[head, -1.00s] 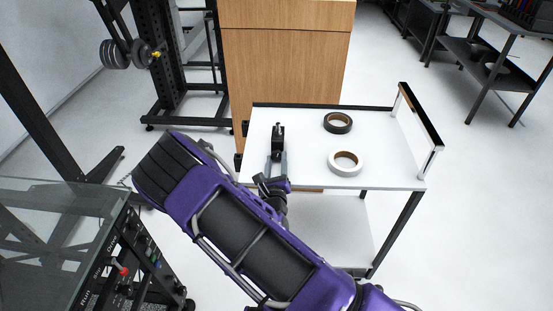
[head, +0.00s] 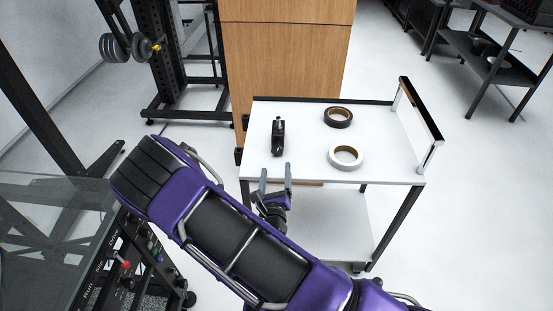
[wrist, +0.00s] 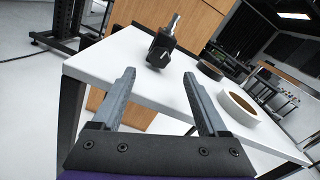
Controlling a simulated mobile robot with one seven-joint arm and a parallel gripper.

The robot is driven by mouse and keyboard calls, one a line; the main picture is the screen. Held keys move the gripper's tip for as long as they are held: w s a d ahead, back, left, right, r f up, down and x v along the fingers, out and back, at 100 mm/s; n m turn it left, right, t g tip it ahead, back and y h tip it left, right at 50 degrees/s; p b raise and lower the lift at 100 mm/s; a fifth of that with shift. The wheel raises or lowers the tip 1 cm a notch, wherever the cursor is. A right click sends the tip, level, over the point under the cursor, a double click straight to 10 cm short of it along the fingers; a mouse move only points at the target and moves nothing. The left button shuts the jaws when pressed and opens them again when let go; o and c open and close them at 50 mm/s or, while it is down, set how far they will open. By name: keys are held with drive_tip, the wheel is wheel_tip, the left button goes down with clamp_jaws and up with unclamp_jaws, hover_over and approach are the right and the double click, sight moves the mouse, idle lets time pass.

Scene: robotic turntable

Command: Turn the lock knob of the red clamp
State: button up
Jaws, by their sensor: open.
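A small black device (head: 278,138) with a metal post on top stands upright on the white cart (head: 300,168); it may be the clamp, but I see no red on it. In the wrist view the black device (wrist: 158,50) stands beyond my fingertips. My gripper (head: 276,170) is open and empty at the cart's front edge, apart from the device. Both fingers also show in the wrist view (wrist: 158,75). A lock knob cannot be clearly made out.
A black tape roll (head: 338,118) and a white tape roll (head: 346,157) lie right of the device. A black handle rail (head: 421,108) rises at the cart's right end. A glass-topped equipment rack with a small red part (head: 125,265) stands at left. A wooden cabinet (head: 285,60) stands behind.

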drive_tip(key=s, duration=1)
